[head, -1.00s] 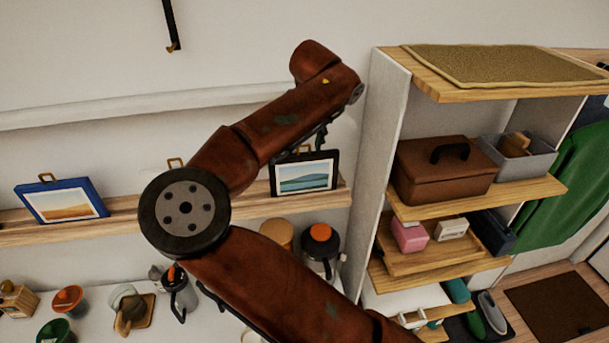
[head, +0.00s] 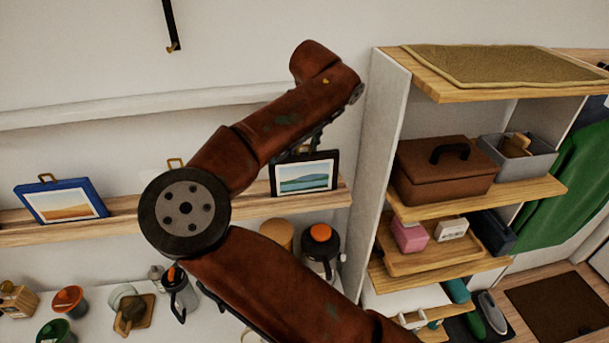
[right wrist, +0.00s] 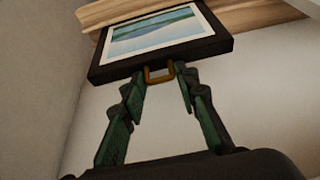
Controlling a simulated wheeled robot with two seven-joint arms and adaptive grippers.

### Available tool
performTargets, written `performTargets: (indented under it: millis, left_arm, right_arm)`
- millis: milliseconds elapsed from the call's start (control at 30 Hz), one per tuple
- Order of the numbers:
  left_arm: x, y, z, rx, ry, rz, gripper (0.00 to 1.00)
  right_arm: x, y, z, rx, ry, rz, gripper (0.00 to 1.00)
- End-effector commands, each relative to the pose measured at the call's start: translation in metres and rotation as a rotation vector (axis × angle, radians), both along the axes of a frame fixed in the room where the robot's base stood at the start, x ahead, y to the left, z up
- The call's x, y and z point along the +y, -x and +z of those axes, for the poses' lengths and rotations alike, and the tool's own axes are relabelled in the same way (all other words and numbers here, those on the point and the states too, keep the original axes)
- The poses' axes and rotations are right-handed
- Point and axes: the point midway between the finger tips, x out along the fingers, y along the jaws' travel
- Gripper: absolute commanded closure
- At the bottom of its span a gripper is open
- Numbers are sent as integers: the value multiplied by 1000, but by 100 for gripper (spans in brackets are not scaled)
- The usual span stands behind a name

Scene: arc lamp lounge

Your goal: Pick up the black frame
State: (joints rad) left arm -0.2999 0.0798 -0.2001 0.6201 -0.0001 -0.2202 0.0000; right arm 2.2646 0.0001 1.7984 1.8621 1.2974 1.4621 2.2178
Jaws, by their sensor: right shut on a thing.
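The black frame (head: 304,176), with a blue-green landscape picture in it, is upright on the wooden wall shelf at its right end. In the right wrist view the frame (right wrist: 160,45) shows with a brass loop (right wrist: 159,74) on its top edge. My right gripper (right wrist: 160,79) is shut on this loop, one green finger at each side. In the head view my right forearm hides most of the gripper (head: 312,142). I cannot tell whether the frame's lower edge touches the shelf. My left gripper is not in view.
A blue frame (head: 62,202) stands on the left of the wall shelf (head: 125,213). A third brass loop (head: 176,163) shows behind my arm. A white-sided shelf unit (head: 384,125) is close on the right. Jars and a dark pot (head: 321,247) stand below.

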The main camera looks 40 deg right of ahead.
Motion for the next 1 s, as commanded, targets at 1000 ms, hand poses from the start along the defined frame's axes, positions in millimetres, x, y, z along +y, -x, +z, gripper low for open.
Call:
performTargets:
  millis: [1000]
  left_arm:
    - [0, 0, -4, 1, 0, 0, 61]
  right_arm:
    - [0, 0, 101, -1, 1, 1, 100]
